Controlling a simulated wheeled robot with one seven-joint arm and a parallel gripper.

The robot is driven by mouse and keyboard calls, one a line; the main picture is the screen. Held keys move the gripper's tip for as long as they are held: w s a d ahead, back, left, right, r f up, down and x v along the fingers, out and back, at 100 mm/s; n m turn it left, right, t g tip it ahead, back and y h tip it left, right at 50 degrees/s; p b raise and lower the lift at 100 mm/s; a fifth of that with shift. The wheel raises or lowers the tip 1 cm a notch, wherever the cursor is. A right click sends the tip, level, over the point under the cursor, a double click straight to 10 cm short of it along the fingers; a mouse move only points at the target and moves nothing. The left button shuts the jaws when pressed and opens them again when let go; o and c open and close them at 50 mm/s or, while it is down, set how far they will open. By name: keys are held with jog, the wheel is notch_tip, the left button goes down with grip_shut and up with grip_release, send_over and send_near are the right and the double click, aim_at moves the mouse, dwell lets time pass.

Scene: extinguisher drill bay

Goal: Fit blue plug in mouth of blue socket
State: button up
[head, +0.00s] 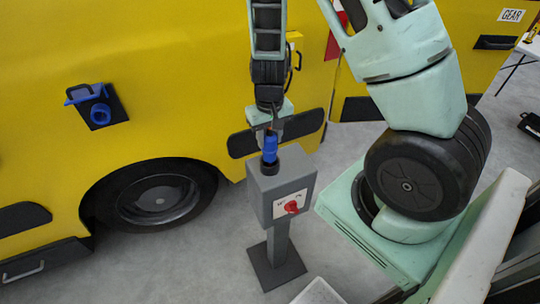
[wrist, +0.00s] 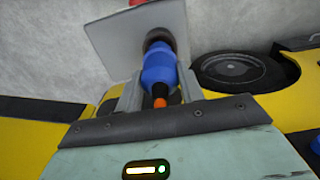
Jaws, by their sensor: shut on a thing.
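The blue plug (head: 270,146) stands upright at the top of a grey post box (head: 266,184), at a dark round holder (head: 294,158). My gripper (head: 268,134) reaches down from above and is shut on the plug. In the wrist view the plug (wrist: 158,68) sits between my two fingers (wrist: 159,92), with an orange part at its near end and its far end at the dark holder. The blue socket (head: 100,114) is on the yellow vehicle's side at the left of the head view, on a dark plate, with a blue flap above its round mouth.
The post box has a red knob (head: 291,207) on its front and stands on a dark base plate (head: 276,265). The yellow vehicle (head: 200,60) fills the back, with a wheel (head: 158,198) below the socket. Open grey floor lies left of the post.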

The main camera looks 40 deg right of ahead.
jog(key=shift+r, duration=0.15)
jog(key=shift+r+p, duration=1.8)
jog(key=shift+r, duration=0.05)
dwell(0.4)
